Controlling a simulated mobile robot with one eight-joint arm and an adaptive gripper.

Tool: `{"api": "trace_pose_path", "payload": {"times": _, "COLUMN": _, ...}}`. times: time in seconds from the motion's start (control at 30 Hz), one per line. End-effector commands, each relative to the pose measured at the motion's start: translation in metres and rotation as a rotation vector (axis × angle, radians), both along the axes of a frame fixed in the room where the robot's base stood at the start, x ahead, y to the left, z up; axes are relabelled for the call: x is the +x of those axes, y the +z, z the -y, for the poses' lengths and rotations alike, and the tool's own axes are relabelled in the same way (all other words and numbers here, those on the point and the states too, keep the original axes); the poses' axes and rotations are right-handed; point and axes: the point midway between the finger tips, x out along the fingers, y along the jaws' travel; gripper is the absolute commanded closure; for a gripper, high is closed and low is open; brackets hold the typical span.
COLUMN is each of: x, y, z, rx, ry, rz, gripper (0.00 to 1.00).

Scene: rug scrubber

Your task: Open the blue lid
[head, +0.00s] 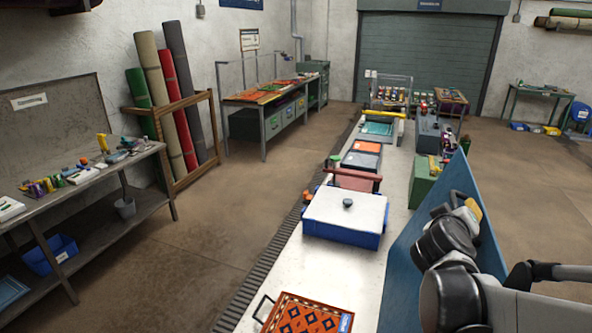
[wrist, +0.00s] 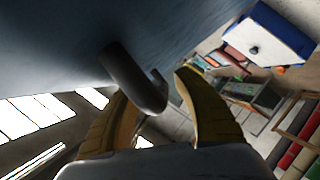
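The blue lid (head: 430,225) is a large flat panel standing steeply tilted at the right side of the long bench in the head view. Its blue face (wrist: 60,45) fills the upper left of the wrist view. A dark curved handle (wrist: 128,75) sticks out from that face. My gripper (wrist: 152,88) has its two yellow fingers apart, one on each side of the handle. A gap shows between the handle and the right finger. Contact with the left finger cannot be told. In the head view my arm is at the lid's right side, and the fingertips cannot be made out.
On the bench (head: 270,260) stand a blue box with a white top (head: 345,212), a patterned orange rug piece (head: 305,315) and a green box (head: 424,183). A side table (head: 150,155) with tools is at the left. Floor is free between the table and bench, and at right.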

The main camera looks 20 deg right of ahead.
Motion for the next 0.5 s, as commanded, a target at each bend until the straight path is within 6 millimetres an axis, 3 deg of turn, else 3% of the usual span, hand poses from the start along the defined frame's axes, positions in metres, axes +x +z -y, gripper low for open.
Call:
{"api": "trace_pose_path", "payload": {"times": 0.27, "x": -0.007, "y": 0.004, "z": -0.011, "rx": -0.001, "ry": 0.002, "rz": 0.000, "gripper": 0.64}}
{"api": "trace_pose_path", "payload": {"times": 0.5, "x": -0.031, "y": 0.015, "z": -0.045, "rx": 0.000, "ry": 0.004, "rz": 0.000, "gripper": 0.64}}
